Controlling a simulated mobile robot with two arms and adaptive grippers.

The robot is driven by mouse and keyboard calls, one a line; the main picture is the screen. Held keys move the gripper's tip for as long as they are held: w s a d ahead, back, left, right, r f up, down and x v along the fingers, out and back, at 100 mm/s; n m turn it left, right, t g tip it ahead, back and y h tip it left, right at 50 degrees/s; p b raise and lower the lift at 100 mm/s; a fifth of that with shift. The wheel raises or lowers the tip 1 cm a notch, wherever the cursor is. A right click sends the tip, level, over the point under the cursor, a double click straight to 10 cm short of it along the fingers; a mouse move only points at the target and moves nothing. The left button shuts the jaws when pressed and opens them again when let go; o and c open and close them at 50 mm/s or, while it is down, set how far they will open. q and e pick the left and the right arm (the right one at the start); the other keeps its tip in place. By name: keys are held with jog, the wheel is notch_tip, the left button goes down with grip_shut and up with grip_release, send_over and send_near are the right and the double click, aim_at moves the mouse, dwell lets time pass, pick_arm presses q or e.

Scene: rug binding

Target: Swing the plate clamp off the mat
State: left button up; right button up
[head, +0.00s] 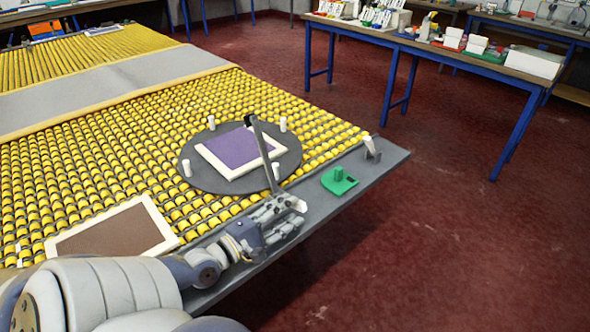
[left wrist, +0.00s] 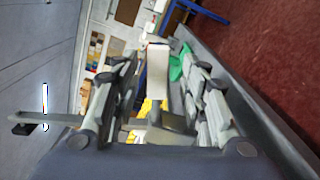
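The purple mat with a cream border (head: 232,149) lies on a dark round plate (head: 205,179) with white pegs around it. The plate clamp (head: 264,158) is a thin grey bar with a black tip. In the head view it crosses the mat's right side; its height above the mat is unclear. My left gripper (head: 297,205) is at the bar's near end. In the left wrist view the fingers (left wrist: 160,80) stand apart, and a grey block (left wrist: 168,123) shows between them; contact is unclear. The bar (left wrist: 48,118) sticks out to the left. My right gripper is not in view.
A green holder (head: 339,181) and a small grey-white post (head: 372,149) stand on the grey table edge (head: 390,165). Another bordered mat (head: 115,232) lies on the yellow rollers (head: 75,150). Blue-legged benches (head: 440,48) stand beyond the red floor.

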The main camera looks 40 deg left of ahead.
pick_arm(q)
jog(key=shift+s+a, duration=0.15)
jog(key=shift+s, duration=1.75)
